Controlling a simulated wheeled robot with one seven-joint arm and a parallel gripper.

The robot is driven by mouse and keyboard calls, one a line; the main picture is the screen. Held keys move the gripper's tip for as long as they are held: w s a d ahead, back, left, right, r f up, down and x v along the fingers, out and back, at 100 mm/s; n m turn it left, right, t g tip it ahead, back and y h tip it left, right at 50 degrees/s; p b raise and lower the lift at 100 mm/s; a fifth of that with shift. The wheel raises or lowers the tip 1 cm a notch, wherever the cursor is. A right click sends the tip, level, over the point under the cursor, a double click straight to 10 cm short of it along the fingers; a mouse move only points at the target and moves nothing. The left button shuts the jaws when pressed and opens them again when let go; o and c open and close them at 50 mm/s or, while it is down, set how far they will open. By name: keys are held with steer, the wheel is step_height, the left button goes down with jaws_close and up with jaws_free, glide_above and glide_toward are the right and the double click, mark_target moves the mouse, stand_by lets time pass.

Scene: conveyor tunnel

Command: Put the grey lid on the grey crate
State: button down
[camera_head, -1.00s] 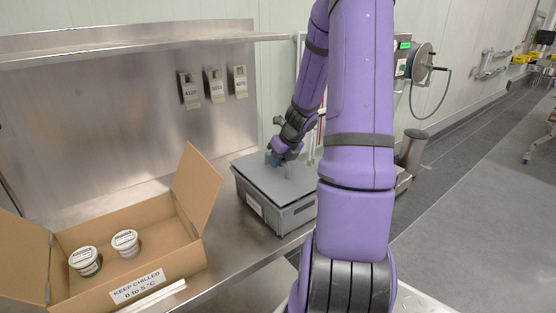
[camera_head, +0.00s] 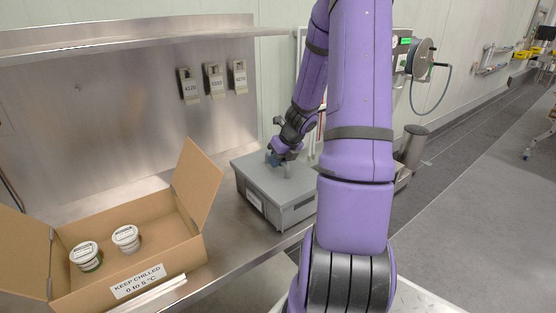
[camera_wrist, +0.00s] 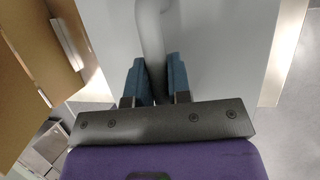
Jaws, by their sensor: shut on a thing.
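The grey crate (camera_head: 283,213) stands on the steel bench with a white label on its front left side. The grey lid (camera_head: 262,178) lies flat over the crate's top and looks level with its rim; the far right part is hidden behind my arm. My gripper (camera_head: 277,160) is above the lid, shut on its handle. In the wrist view the two blue fingers (camera_wrist: 156,78) close on the grey upright handle (camera_wrist: 150,35), with the pale lid surface (camera_wrist: 215,50) below.
An open cardboard box (camera_head: 190,258) with two white tubs (camera_head: 126,238) stands on the bench left of the crate. A steel shelf (camera_head: 120,42) runs above the bench. Three tagged holders (camera_head: 214,80) hang on the back wall.

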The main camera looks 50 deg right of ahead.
steer(key=c, duration=1)
jaws_free()
steer(key=shift+r, duration=0.1)
steer(key=v, duration=1)
steer(key=shift+s+r, duration=0.2)
steer(key=shift+r, duration=0.05)
